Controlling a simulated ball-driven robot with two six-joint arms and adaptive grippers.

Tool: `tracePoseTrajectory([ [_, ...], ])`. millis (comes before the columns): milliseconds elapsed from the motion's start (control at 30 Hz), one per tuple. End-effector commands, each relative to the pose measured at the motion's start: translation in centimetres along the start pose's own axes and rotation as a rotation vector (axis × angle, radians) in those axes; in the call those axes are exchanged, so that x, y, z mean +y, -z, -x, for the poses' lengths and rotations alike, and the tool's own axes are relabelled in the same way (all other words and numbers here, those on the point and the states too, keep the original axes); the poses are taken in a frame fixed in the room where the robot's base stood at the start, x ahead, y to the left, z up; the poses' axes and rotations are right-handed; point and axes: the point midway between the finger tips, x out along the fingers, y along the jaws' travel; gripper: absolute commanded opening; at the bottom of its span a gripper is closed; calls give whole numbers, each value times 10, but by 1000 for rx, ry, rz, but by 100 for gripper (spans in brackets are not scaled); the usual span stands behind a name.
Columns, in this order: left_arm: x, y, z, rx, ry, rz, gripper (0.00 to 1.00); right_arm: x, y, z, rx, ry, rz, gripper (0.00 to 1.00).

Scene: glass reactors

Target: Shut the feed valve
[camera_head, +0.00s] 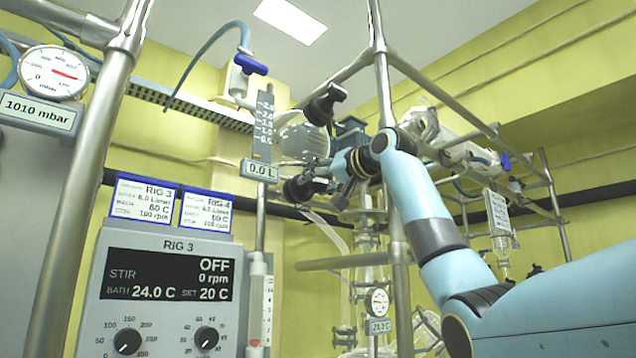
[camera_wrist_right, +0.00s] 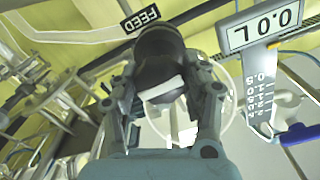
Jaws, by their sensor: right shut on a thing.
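The feed valve's black knob (camera_wrist_right: 162,55) is between the fingers of my right gripper (camera_wrist_right: 170,95) in the right wrist view, with a white bar mark on its face. A black tag reading FEED (camera_wrist_right: 140,15) is beside it. In the head view my right gripper (camera_head: 325,176) is shut on this black knob (camera_head: 299,189), just below and right of the 0.0 L display. The fingers hide part of the knob there. My left gripper is in neither view.
The 0.0 L display (camera_head: 260,170) and its graduated scale (camera_head: 264,125) are close to the gripper. Another black knob (camera_head: 322,106) is above. Metal posts (camera_head: 385,90) and glassware (camera_head: 366,235) crowd the area. The RIG 3 panel (camera_head: 165,290) reads OFF.

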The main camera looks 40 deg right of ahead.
Motion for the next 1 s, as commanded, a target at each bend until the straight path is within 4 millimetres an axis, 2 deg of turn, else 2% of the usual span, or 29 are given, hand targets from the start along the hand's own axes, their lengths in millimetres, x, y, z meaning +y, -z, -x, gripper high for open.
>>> tracePoseTrajectory([
  [100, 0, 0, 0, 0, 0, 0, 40, 0, 0, 0, 0, -1, 1, 14],
  [133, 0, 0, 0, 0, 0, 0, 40, 0, 0, 0, 0, -1, 1, 50],
  [300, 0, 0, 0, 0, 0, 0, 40, 0, 0, 0, 0, 0, 1, 71],
  [533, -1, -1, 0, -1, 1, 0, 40, 0, 0, 0, 0, 0, 1, 71],
  [667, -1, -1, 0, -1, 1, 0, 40, 1, 1, 8, 2, -1, 1, 71],
  [767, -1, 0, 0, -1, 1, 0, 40, 1, 1, 24, 3, -2, 4, 71],
  [1000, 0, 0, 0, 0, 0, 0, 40, 2, 1, 79, 3, -5, 7, 71],
])
